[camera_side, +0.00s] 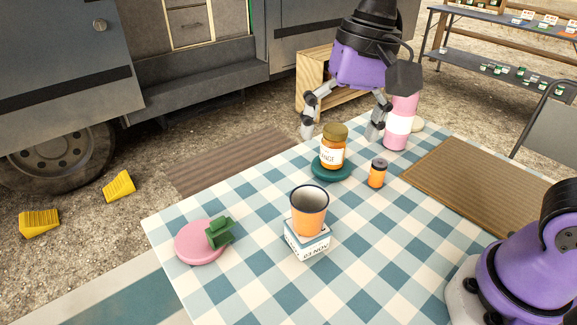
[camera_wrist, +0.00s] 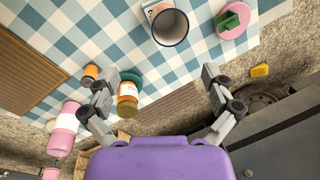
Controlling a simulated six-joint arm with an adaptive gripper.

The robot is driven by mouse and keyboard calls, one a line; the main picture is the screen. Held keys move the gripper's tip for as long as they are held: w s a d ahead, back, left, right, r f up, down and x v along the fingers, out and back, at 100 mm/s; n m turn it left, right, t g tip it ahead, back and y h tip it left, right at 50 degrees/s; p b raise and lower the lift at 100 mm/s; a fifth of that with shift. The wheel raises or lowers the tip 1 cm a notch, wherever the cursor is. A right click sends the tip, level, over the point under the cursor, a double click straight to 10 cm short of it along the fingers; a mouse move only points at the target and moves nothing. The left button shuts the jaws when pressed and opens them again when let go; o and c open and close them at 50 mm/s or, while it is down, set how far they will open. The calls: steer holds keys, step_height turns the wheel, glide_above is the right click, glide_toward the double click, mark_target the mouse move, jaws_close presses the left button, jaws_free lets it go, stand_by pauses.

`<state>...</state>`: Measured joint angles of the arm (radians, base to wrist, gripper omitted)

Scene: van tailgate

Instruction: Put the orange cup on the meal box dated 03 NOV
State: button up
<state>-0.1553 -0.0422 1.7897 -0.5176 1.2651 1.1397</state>
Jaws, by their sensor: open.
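The orange cup (camera_side: 309,213) stands upright on top of a small white and blue meal box (camera_side: 308,245). The box's front face reads 03 NOV. In the wrist view the cup (camera_wrist: 170,27) shows its dark inside and pale rim, with part of the box (camera_wrist: 153,8) beside it at the top edge. My gripper (camera_side: 341,131) is open and empty. It hangs above the far part of the table, behind and apart from the cup. In the wrist view its fingers (camera_wrist: 165,84) are spread wide with nothing held between them.
An orange-labelled jar (camera_side: 333,152) stands on a teal coaster (camera_side: 332,174) near my gripper. A small orange bottle (camera_side: 377,173) and a pink bottle (camera_side: 400,122) stand close by. A pink disc (camera_side: 199,243) bears a green piece (camera_side: 220,233). A brown mat (camera_side: 470,185) lies right.

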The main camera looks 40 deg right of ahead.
steer(key=s+d+f+n+t+h, duration=0.1)
steer(key=s+d+n+t, duration=0.3)
steer(key=d, duration=0.5)
steer(key=shift+s+d+f+n+t+h, duration=0.4)
steer(key=shift+s+f+n, duration=0.45)
steer(key=shift+s, duration=0.2)
